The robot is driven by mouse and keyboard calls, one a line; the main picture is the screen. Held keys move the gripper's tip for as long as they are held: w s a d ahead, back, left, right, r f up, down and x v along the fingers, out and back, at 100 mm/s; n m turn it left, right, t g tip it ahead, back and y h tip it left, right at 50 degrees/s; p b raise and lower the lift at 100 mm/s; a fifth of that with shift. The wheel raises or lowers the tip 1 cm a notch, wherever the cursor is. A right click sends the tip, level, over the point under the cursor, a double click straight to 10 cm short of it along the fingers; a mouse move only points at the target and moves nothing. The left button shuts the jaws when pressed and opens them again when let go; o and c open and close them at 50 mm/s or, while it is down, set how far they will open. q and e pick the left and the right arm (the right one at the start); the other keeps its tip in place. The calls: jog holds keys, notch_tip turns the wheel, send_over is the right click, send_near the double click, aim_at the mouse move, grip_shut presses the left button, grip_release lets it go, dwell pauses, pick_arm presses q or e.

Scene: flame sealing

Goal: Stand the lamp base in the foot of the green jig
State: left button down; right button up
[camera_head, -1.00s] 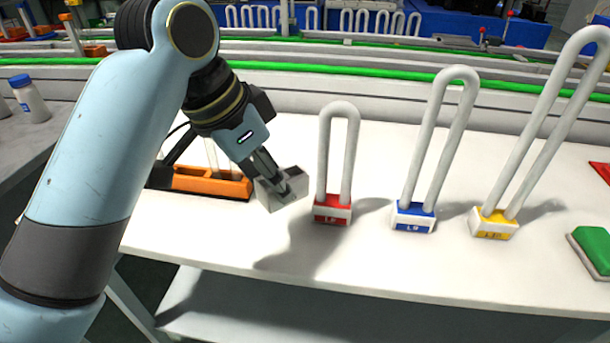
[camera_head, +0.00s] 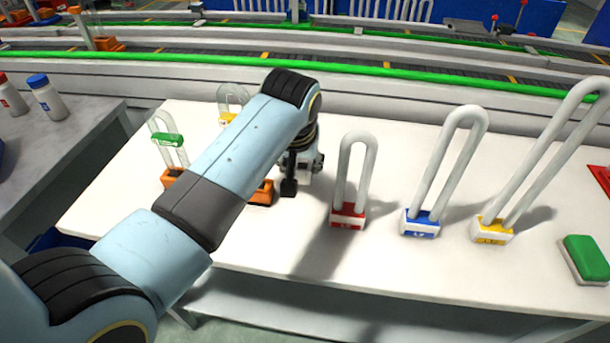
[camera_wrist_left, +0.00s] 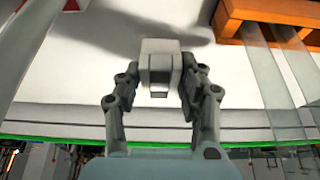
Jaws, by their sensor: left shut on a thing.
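My left gripper (camera_head: 297,182) points down beside the red-footed tube, partly behind my own forearm. In the left wrist view my left gripper (camera_wrist_left: 158,88) is shut on a small pale grey block (camera_wrist_left: 160,62), which looks like the lamp base. The block is between the two fingers, and a shadow lies on the table beyond it. A clear loop with a green label (camera_head: 167,140), which I take for the green jig, stands at the left of the table on an orange foot (camera_head: 173,178). My forearm hides the space right of it. My right gripper is out of view.
Tall white loops stand on red (camera_head: 347,214), blue (camera_head: 421,222) and yellow (camera_head: 492,229) feet at right. A clear loop with a yellow label (camera_head: 229,118) stands behind my forearm. An orange piece (camera_head: 262,192) shows beside my gripper. A green pad (camera_head: 586,256) lies far right.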

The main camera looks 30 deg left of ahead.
aim_at(302, 174)
pick_arm(q)
jog(key=shift+f, duration=1.8)
jog(key=c, duration=0.8)
grip_release()
jog(key=shift+f, duration=0.1)
